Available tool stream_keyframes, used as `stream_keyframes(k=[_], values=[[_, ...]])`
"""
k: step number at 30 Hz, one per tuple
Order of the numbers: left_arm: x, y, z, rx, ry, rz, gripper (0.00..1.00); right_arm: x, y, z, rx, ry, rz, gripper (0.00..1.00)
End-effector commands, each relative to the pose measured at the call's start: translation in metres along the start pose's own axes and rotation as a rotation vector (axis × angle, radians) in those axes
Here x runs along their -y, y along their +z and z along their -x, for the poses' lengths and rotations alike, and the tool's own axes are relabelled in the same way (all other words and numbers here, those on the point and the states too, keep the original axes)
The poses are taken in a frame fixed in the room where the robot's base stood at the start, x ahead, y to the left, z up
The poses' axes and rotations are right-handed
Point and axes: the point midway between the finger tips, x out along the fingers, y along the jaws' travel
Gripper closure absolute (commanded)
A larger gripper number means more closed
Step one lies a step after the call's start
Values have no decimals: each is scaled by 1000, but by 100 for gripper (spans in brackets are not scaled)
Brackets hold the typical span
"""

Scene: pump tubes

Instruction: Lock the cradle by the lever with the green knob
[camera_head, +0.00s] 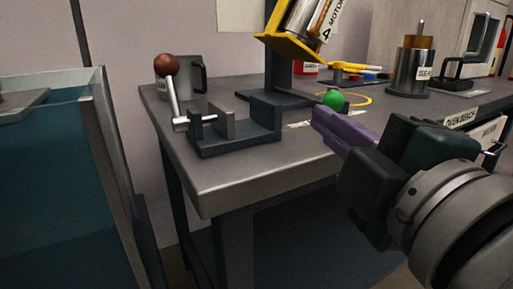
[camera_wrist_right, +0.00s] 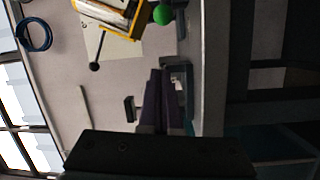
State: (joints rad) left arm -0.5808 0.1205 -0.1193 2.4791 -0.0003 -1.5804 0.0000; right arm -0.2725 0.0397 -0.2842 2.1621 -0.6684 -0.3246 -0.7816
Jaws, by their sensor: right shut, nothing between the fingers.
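The green knob (camera_head: 333,100) shows just above and behind my right fingertips in the head view. It also shows near the top of the right wrist view (camera_wrist_right: 162,14), beyond the fingertips with a gap between. The yellow cradle (camera_head: 287,48) is tilted on a dark post and holds a silver motor can (camera_head: 300,20). The cradle also shows at the top of the wrist view (camera_wrist_right: 125,32). The lever's arm is mostly hidden. My right gripper (camera_head: 318,113) has purple fingers, shut and empty; they also show in the wrist view (camera_wrist_right: 160,74). My left gripper is not in view.
A dark clamp fixture (camera_head: 235,142) with a brown-knobbed lever (camera_head: 167,65) stands at the bench's left corner, before a grey mug (camera_head: 190,75). A silver cylinder (camera_head: 412,70) stands at the right. A glass-walled tank (camera_head: 90,120) is at far left. The bench's front corner (camera_head: 225,185) is bare.

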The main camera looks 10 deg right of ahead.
Motion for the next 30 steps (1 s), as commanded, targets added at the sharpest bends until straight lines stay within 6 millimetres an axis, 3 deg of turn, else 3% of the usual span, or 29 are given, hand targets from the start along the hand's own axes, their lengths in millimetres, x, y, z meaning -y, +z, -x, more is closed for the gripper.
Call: stream_keyframes(k=[8, 21, 24, 30], values=[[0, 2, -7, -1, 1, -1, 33, 2, -2, -20, -12, 16, 18, 100], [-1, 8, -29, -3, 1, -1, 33, 2, -2, -103, -10, 14, 16, 100], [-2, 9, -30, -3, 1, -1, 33, 3, 16, -95, -8, 9, 20, 100], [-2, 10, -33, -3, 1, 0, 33, 2, 32, -88, -9, 10, 17, 100]])
